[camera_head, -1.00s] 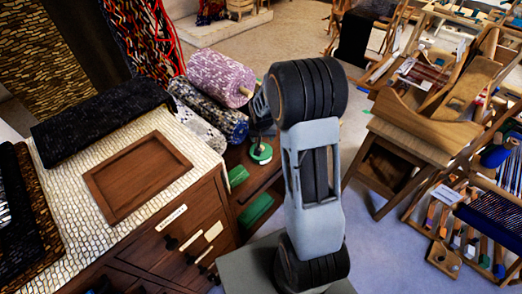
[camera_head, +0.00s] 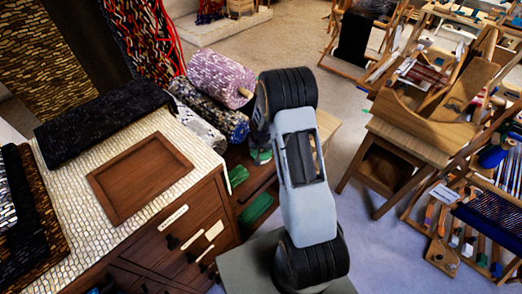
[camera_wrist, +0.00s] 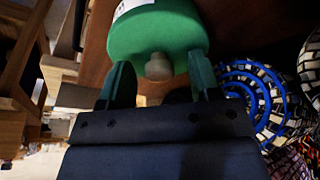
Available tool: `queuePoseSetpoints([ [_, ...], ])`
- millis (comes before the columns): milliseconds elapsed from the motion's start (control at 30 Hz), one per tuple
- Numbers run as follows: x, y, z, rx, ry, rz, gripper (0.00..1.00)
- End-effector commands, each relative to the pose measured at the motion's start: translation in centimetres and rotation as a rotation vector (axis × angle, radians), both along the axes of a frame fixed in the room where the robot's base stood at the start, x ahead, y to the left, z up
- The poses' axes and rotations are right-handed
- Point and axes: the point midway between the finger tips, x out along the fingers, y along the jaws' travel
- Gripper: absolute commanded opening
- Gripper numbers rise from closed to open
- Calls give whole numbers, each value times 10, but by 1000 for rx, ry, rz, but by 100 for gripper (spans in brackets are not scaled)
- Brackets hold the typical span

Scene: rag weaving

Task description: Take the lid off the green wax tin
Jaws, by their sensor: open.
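The green wax tin (camera_wrist: 150,28) fills the top middle of the wrist view, with a white label partly in sight. My gripper (camera_wrist: 160,72) is open, with one finger on each side of the knob; I cannot tell whether either finger touches the lid.
A purple-white rag roll (camera_head: 222,78) and a dark blue roll (camera_head: 212,110) lie close beside the tin. Green blocks (camera_head: 256,209) are on the lower wooden shelf. A brown tray (camera_head: 140,178) sits on the cabinet top. Open floor lies right of my arm.

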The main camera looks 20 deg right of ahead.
Motion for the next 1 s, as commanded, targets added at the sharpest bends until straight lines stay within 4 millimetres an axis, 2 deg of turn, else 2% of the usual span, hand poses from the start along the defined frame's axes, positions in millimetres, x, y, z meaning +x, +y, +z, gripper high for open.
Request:
queuePoseSetpoints([
  [200,0,0,0,0,-1,0,56],
  [733,0,0,0,0,-1,0,6],
  [1000,0,0,2,0,-1,0,6],
])
